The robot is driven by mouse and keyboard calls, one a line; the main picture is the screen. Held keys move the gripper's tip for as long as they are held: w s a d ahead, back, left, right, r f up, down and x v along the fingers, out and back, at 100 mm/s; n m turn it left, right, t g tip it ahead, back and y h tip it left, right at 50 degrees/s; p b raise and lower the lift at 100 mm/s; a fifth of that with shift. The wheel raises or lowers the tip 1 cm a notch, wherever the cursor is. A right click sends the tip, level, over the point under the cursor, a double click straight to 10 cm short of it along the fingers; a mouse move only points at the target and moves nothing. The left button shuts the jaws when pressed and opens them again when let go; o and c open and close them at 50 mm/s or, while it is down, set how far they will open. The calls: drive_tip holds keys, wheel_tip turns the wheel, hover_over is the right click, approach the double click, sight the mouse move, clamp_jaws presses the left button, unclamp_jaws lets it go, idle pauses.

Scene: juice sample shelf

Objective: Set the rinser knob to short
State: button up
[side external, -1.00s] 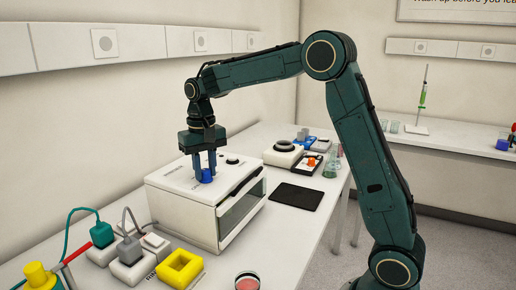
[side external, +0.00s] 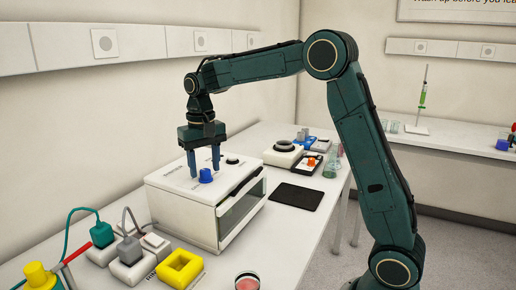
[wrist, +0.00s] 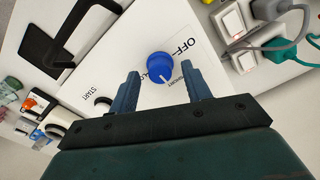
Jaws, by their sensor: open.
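The rinser (side external: 180,182) is a white box with a dark glass front, standing on the bench. Its blue knob (side external: 206,176) sits on top and also shows in the wrist view (wrist: 159,66). Printed lettering surrounds the knob there; OFF is readable, while other labels are partly hidden by the knob and fingers. One finger is on each side of the knob, with visible gaps in the wrist view.
A dark round button (side external: 232,160) is also on the rinser top. A yellow block (side external: 181,268) and plugs with cables (side external: 103,235) lie in front. A black flat pad (side external: 297,196) is to the right. The air around the gripper is clear.

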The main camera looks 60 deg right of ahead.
sight(206, 171)
wheel_tip(206, 171, up, 13)
drive_tip(key=shift+f, duration=0.15)
idle(0.4)
drive_tip(key=shift+s, duration=0.1)
idle(0.4)
drive_tip(key=s+a+n+t, duration=0.3)
drive_tip(key=s+a, duration=0.1)
drive_tip(key=s, duration=1.1)
drive_tip(key=s+a+f+n+t, duration=0.2)
drive_tip(key=s+f, duration=0.8)
drive_tip(key=s, duration=0.3)
drive_tip(key=shift+s+t, duration=0.15)
drive_tip(key=shift+t, duration=0.15)
drive_tip(key=shift+f, duration=0.1)
